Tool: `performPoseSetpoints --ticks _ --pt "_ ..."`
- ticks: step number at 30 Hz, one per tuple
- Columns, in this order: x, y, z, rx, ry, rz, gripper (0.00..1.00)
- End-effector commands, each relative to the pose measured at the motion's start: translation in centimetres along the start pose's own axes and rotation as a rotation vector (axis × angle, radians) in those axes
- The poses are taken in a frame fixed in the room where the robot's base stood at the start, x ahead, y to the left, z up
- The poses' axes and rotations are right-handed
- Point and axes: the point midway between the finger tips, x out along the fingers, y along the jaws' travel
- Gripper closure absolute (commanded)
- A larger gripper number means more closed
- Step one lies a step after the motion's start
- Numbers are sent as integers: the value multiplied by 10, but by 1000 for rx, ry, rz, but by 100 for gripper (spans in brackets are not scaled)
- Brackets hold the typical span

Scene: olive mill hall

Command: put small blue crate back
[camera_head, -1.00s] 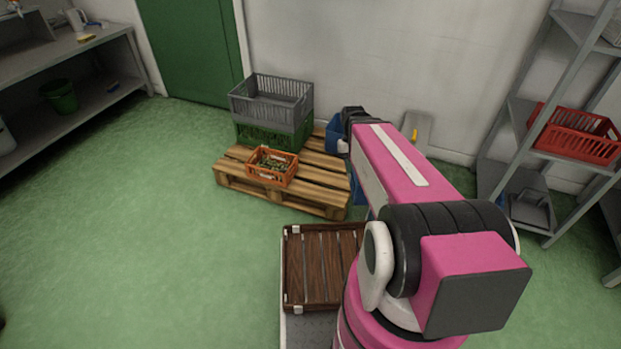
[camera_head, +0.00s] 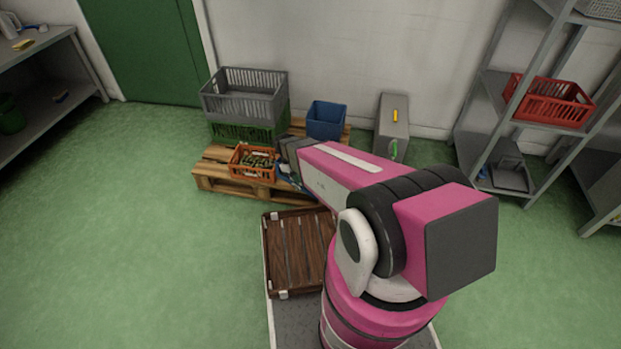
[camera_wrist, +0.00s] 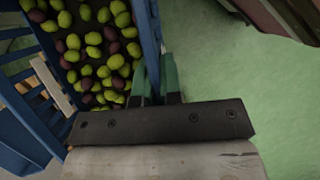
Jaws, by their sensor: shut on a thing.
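The small blue crate (camera_wrist: 150,32) fills the upper left of the wrist view and holds green and dark olives. My gripper (camera_wrist: 157,78) is shut on its right wall, with one green finger on each side. In the head view only a sliver of this crate (camera_head: 290,183) shows beside my arm, at the pallet's front edge; my arm hides the rest and the fingertips. I cannot tell whether the crate touches the pallet (camera_head: 215,175).
On the pallet stand an orange crate (camera_head: 237,165) of olives, a grey crate (camera_head: 245,103) on a green one (camera_head: 240,132), and a taller blue bin (camera_head: 326,122). A brown slatted crate (camera_head: 290,254) sits on my base. Shelves (camera_head: 480,105) with a red crate (camera_head: 550,103) stand right.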

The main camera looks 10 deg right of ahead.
Motion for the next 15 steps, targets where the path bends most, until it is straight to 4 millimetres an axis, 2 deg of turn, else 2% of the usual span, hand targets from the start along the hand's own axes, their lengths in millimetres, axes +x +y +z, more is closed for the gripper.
performPoseSetpoints --ticks 4,8,15 --pt "9 0 -10 -32 -3 14 100" --pt "14 10 -18 -35 -2 15 100" --pt "30 46 -44 -33 -2 13 100"
